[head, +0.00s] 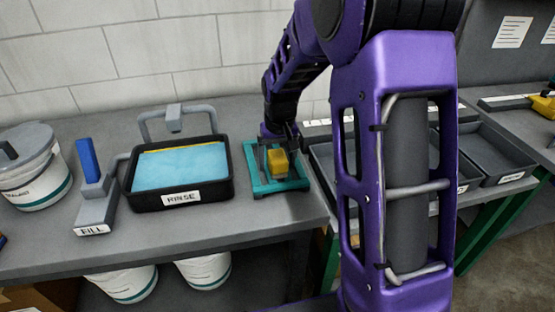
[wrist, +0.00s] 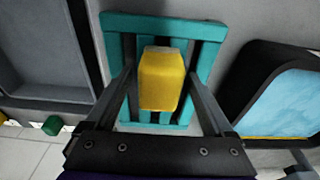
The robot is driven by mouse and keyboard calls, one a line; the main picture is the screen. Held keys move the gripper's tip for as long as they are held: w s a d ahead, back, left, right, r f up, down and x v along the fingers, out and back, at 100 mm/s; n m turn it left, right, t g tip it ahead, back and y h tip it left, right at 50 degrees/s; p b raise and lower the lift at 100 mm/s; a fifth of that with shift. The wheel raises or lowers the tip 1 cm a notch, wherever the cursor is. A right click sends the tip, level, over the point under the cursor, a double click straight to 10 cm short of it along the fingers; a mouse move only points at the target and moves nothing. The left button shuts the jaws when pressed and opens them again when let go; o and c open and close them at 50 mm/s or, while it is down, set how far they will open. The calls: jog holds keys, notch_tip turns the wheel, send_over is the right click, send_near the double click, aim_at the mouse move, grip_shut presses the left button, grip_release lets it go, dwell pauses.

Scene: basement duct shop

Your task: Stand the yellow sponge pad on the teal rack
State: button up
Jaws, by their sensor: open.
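The yellow sponge pad (head: 277,164) is on the teal rack (head: 292,185) and looks upright in the head view. In the wrist view, the pad (wrist: 162,82) is over the middle slats of the rack (wrist: 124,24). My gripper (head: 280,140) is just above and behind the pad in the head view. In the wrist view, its two fingers (wrist: 161,80) are spread, one on each side of the pad, with gaps between. The pad's lower end and its contact with the slats are hard to make out.
The black rinse tray (head: 232,190) with blue water stands left of the rack. The fill lever with a blue handle (head: 89,160) and a lidded white bucket (head: 38,188) are farther left. Grey trays (head: 478,158) lie to the right. The bench front edge is close to the rack.

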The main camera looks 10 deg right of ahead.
aim_at(279, 160)
notch_tip(279, 160, up, 12)
jog(key=s+p, duration=0.1)
jog(key=shift+s, duration=0.4)
jog(key=shift+r, duration=0.1)
